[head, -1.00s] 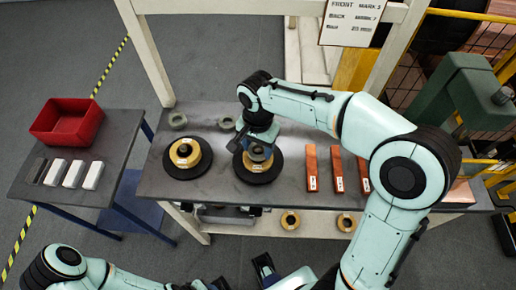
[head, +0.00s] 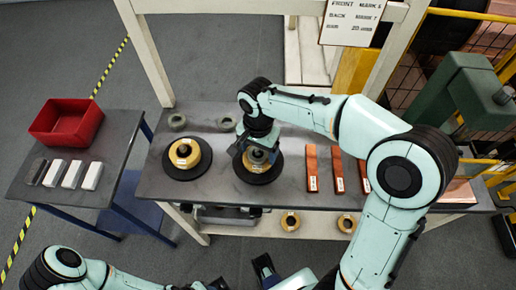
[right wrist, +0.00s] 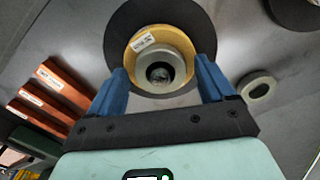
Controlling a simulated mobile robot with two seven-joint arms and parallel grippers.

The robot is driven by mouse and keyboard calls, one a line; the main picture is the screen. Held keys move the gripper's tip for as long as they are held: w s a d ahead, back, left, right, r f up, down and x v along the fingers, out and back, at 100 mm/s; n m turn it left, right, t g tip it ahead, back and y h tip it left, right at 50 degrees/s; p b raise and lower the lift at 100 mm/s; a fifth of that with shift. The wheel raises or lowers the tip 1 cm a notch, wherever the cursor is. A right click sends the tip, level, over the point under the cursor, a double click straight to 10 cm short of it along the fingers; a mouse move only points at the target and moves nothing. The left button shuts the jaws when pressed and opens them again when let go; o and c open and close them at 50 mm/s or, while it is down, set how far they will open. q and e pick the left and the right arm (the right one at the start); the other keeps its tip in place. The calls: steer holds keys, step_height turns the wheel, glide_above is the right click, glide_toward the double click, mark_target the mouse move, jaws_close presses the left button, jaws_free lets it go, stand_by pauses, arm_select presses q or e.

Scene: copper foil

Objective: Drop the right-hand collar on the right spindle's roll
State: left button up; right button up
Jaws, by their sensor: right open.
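The right spindle's roll (right wrist: 184,44) is a yellowish foil ring with a white label on a black disc; it also shows in the head view (head: 244,170). A grey collar (right wrist: 146,69) sits around the spindle in the middle of that roll. My right gripper (right wrist: 160,72) is open, its blue fingers either side of the collar and apart from it; in the head view the gripper (head: 257,146) hides part of the roll's back. My left gripper (head: 212,285) is at the bottom edge, mostly cut off, its jaws unclear.
The left roll (head: 184,165) stands on its own black disc. Two loose grey rings, one left (head: 177,121) and one nearer the middle (head: 226,124), lie at the table's back. Copper bars (head: 312,170) lie right of the right roll. A red bin (head: 66,122) stands on the side table.

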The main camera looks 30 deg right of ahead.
step_height(320, 180, up, 12)
steer(key=p, duration=0.2)
steer(key=shift+r, duration=0.25)
stand_by(0.4)
